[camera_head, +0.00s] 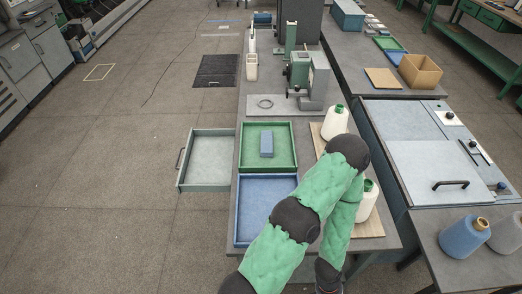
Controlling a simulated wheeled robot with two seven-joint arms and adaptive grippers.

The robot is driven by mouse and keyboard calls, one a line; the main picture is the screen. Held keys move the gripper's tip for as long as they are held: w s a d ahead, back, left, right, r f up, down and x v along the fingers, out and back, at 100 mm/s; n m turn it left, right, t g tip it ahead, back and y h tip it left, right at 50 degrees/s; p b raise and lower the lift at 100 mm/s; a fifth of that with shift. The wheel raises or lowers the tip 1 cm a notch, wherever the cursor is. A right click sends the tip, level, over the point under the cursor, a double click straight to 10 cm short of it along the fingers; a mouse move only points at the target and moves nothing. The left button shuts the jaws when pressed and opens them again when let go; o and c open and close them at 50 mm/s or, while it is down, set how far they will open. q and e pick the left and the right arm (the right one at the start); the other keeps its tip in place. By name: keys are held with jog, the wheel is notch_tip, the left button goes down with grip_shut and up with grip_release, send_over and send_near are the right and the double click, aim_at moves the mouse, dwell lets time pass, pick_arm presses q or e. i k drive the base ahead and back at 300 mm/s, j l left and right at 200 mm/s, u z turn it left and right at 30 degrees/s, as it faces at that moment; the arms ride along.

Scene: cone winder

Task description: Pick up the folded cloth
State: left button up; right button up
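A small blue rectangular piece (266,144), which looks like the folded cloth, lies in the green tray (285,165) on the long grey table. It is small in the view, so its folds cannot be made out. Neither gripper shows. One green and black arm of mine rises from the bottom edge, bends over the table's right part and drops back to the bottom edge. Its elbow is to the right of the green tray, apart from the blue piece in the picture.
A blue tray (240,212) sits in front of the green one, partly behind my arm. An open drawer (207,160) juts out to the left. White yarn cones (335,124) stand on a wooden board at right. A green machine (299,72) stands behind.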

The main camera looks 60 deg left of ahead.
aim_at(266, 136)
jog(key=k+u, duration=0.25)
jog(key=u, duration=0.15)
jog(key=k+j+u, duration=0.15)
jog(key=u, duration=0.25)
jog(key=l+u, duration=0.25)
jog(key=u, duration=0.2)
jog(key=l+u, duration=0.25)
jog(key=u, duration=0.15)
jog(key=l+u, duration=0.25)
jog(key=u, duration=0.2)
